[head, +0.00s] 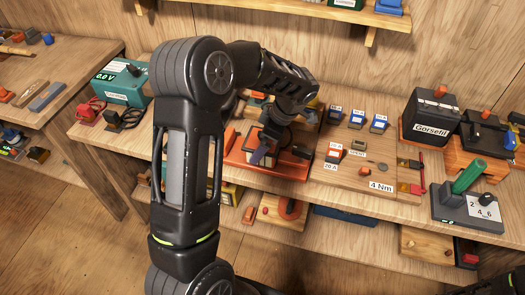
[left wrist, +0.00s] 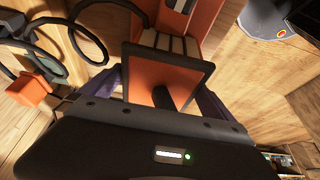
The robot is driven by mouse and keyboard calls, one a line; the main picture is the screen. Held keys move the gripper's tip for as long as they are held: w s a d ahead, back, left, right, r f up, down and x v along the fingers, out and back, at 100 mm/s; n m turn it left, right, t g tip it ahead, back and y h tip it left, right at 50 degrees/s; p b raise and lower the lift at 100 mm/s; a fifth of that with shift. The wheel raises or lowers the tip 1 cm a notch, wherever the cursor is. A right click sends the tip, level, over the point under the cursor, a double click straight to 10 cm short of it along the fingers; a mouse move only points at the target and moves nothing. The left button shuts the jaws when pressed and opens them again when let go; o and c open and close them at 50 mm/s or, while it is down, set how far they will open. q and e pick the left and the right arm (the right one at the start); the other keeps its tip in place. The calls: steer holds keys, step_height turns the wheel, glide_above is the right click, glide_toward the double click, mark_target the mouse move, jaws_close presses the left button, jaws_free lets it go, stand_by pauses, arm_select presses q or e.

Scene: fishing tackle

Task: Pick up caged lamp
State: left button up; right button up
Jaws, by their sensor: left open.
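What looks like the caged lamp, a boxy thing with an orange face, a dark rim and pale bars, shows in the left wrist view (left wrist: 150,68). A short black stub sticks out of it toward my palm. My left gripper (left wrist: 160,92) is open, with one purple finger on each side of this thing; I cannot tell if they touch it. In the head view my left gripper (head: 264,147) points down over an orange tray (head: 290,168) on the bench. There the lamp is mostly hidden by my gripper and arm.
Right of the tray is a wooden board (head: 350,176) with small labelled blocks. Farther right stand a black box labelled Gorsefil (head: 430,120) and a grey block with a green cylinder (head: 468,177). A teal meter (head: 122,84) stands left. Dark cables (left wrist: 60,35) loop beside my left gripper.

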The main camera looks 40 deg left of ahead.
stand_by(0.4)
arm_select(q)
steer(key=c, duration=2.1)
